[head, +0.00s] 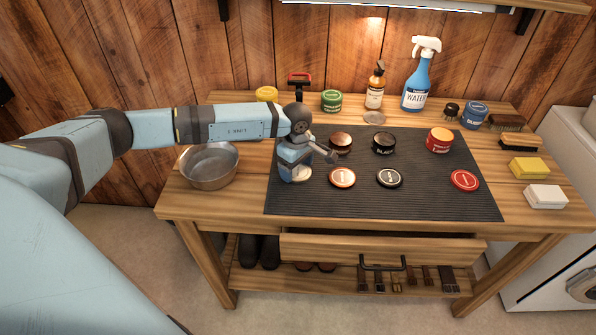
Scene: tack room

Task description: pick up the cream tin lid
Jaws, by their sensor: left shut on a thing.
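My left gripper (296,176) points down over the left part of the black ribbed mat (420,205). It is shut on a pale, cream-coloured round thing (300,173), which looks like the cream tin lid. My wrist hides most of it, and I cannot tell whether it touches the mat. Right of the gripper lie a brown lid (342,177), a black lid (389,178) and a red lid (464,180). Behind them stand a brown tin (340,142), a black tin (384,142) and a red tin (439,139). My right gripper is out of view.
A metal bowl (209,166) stands left of the mat. Sponges (528,168) and brushes are at right. The mat's front strip is clear.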

